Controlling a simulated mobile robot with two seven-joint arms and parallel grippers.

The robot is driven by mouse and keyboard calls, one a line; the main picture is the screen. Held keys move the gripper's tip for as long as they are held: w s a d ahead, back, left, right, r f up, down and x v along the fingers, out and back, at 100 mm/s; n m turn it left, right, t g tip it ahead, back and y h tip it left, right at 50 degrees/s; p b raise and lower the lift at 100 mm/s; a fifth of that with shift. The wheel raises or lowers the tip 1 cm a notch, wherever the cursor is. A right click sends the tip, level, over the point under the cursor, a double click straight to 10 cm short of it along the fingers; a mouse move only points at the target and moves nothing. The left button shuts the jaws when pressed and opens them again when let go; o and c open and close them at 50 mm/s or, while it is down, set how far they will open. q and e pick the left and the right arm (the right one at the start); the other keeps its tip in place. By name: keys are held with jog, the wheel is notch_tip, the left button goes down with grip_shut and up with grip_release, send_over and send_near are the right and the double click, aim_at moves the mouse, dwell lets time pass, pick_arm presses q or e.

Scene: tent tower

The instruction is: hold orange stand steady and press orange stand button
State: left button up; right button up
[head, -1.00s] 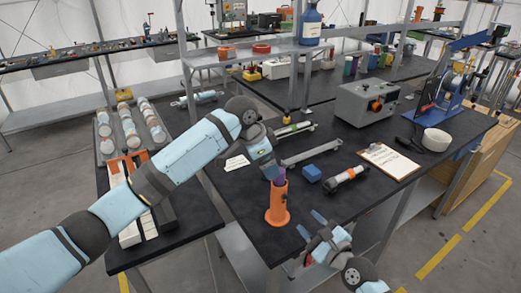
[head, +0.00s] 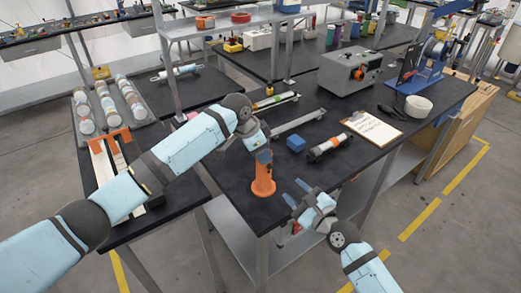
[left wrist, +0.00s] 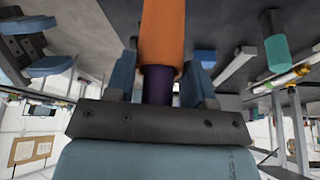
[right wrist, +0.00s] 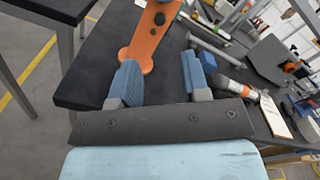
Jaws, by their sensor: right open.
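The orange stand (head: 263,178) is upright near the front edge of the black table; it also shows in the left wrist view (left wrist: 162,30) and the right wrist view (right wrist: 146,42). A dark round spot, possibly the button, is on its side. My left gripper (head: 263,156) is at the stand's top, one finger on each side. A purple cylinder (left wrist: 157,86) lies between those fingers, at the stand's mouth; whether they grip is unclear. My right gripper (head: 296,190) is open and empty, lower and to the right of the stand, apart from it, its fingers pointing toward it.
A blue block (head: 295,143), a white-and-black cylinder (head: 328,148) and a clipboard (head: 374,127) lie right of the stand. A grey box (head: 350,72) stands farther back. A tray of jars (head: 107,108) is on the left table. A gap separates the two tables.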

pick_arm(q)
jog(key=c, duration=0.3)
jog(key=shift+c, duration=0.6)
pick_arm(e)
jog(key=shift+c, duration=0.9)
grip_shut()
